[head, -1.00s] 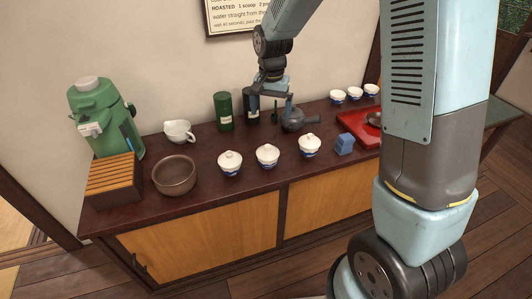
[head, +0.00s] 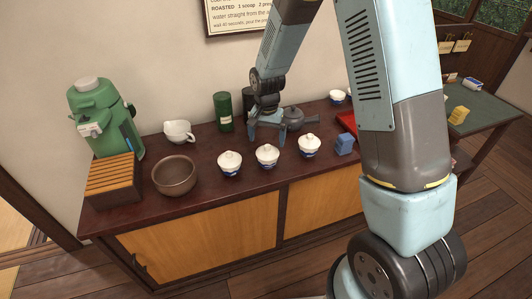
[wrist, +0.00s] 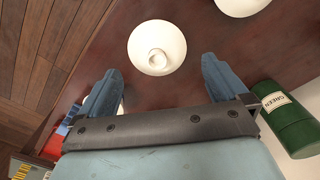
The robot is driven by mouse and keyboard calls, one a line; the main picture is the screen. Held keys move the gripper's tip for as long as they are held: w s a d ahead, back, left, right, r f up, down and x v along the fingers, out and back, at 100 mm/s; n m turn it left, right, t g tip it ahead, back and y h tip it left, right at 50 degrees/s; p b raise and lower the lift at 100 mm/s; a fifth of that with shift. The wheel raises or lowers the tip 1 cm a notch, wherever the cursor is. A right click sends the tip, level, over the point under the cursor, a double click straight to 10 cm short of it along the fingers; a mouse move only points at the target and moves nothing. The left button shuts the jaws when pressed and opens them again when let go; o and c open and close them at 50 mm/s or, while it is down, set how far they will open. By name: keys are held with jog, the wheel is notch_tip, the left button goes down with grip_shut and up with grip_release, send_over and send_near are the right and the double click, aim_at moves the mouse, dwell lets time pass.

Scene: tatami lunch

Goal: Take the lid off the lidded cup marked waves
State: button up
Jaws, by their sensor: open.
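Three white lidded cups with blue on their lower sides stand in a row on the dark counter: left (head: 230,164), middle (head: 267,156) and right (head: 309,146). Their markings are too small to read, so I cannot tell which has waves. My gripper (head: 267,138) is open and empty, low behind the middle cup. In the wrist view, the middle cup's round lid and knob (wrist: 157,48) lie just beyond and between the spread fingertips (wrist: 162,65). The left cup (wrist: 242,4) is cut off at the top edge. No finger visibly touches a lid.
A brown bowl (head: 174,175) and white pourer (head: 179,132) are left. The counter's front strip (head: 250,181) is clear.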

aim_at(268, 146)
jog(key=shift+s+d+f, duration=0.1)
jog(key=shift+f, duration=1.05)
jog(key=shift+s+d+f, duration=0.1)
jog(key=shift+f, duration=1.05)
jog(key=c, duration=0.8)
jog(key=shift+r, duration=0.15)
